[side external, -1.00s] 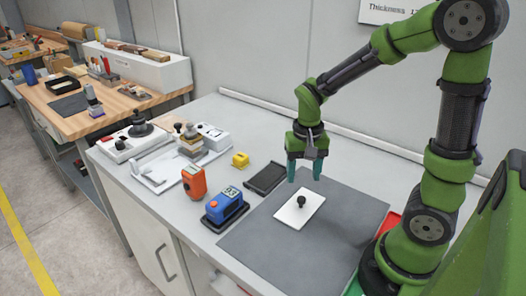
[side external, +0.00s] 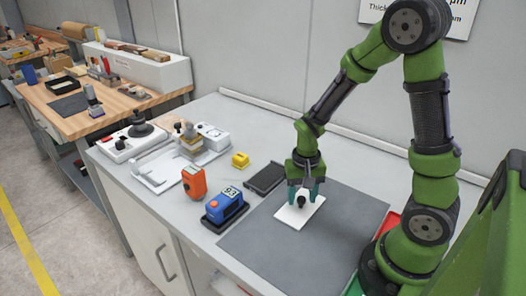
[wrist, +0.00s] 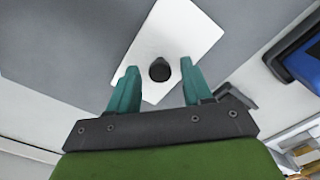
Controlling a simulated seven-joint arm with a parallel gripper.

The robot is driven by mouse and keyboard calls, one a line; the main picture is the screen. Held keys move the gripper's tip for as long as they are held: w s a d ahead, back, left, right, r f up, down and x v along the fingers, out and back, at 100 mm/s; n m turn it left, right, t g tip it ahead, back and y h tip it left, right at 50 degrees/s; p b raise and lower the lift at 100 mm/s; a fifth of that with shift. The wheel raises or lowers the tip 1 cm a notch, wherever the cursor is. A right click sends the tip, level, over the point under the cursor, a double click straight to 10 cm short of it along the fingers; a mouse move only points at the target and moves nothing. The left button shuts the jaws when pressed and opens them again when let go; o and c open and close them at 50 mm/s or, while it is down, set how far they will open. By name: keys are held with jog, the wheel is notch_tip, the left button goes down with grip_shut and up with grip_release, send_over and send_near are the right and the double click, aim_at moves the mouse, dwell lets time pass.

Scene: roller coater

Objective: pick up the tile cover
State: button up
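The tile cover (side external: 294,217) is a white flat plate with a round black knob (side external: 301,201) on top. It lies on the grey mat (side external: 262,243). My gripper (side external: 306,194) points down over the plate, with its teal fingers at about the knob. In the wrist view the fingers (wrist: 157,85) are apart, one on each side of the black knob (wrist: 159,69), with clear gaps. The plate (wrist: 174,40) shows beyond and between them. I cannot tell exactly how high the fingertips are above the plate.
A dark flat tray (side external: 265,179) lies just behind and left of the mat. A blue device (side external: 224,207) and an orange device (side external: 193,183) stand left of it, with a small yellow block (side external: 240,160) behind. The mat's right side is clear.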

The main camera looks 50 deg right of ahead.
grip_shut()
jog(key=shift+r, duration=0.1)
